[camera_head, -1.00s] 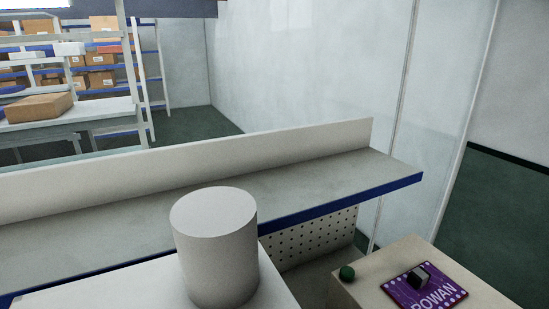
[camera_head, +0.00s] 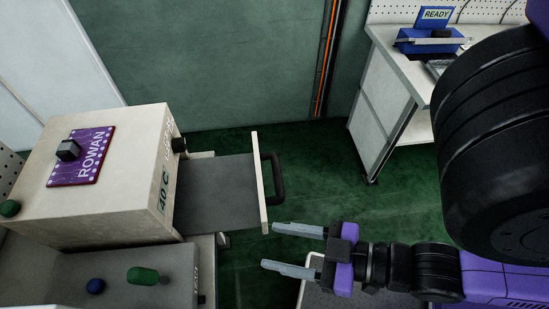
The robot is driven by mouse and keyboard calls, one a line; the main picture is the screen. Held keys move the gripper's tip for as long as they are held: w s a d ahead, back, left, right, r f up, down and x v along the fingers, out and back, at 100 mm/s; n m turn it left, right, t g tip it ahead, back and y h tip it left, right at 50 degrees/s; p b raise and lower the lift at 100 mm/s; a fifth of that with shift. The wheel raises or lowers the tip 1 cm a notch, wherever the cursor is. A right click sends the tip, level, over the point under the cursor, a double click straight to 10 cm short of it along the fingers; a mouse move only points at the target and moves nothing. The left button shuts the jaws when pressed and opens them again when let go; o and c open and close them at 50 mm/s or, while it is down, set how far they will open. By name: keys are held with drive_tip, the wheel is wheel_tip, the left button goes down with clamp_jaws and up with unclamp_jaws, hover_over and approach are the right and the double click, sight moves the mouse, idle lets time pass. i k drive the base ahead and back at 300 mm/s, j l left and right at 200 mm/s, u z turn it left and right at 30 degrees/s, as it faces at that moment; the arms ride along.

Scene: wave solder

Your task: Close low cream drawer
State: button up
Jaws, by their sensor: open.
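The low cream drawer (camera_head: 262,180) is pulled out to the right of a cream box-shaped unit (camera_head: 105,215). Its inside (camera_head: 215,195) is dark grey and looks empty. A black handle (camera_head: 273,178) is on its front face. My gripper (camera_head: 282,248) is open and empty, with its two fingers pointing left. It is just below and right of the drawer front in the picture, apart from the handle. I cannot tell its height relative to the drawer.
A purple ROWAN board (camera_head: 82,156) lies on the unit. A grey surface (camera_head: 150,268) with green and blue items lies below it. A workbench (camera_head: 385,100) with a blue READY device (camera_head: 430,40) stands at upper right. Green floor (camera_head: 330,165) is clear between.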

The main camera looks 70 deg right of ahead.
sight(223, 193)
drive_tip(key=k+l+z, duration=0.2)
drive_tip(key=k+l, duration=0.45)
drive_tip(key=l, duration=0.15)
